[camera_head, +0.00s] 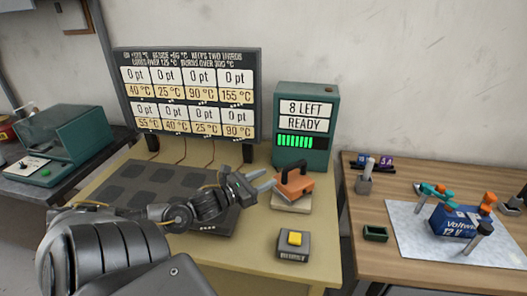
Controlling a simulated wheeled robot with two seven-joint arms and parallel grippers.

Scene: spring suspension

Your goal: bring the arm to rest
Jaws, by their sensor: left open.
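My left arm reaches in from the lower left over the yellow table (245,255). My left gripper (268,180) is open and points right, close to an orange-handled block (295,181) on a light base. I cannot tell whether the fingers touch it. Nothing shows between the fingers. My right gripper is not in view.
A dark plate with square pads (130,186) lies under my left arm. A display board (190,95) and a green box reading "8 LEFT READY" (306,150) stand behind. A box with a yellow button (294,240) sits in front. A battery (455,220) stands on the right table.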

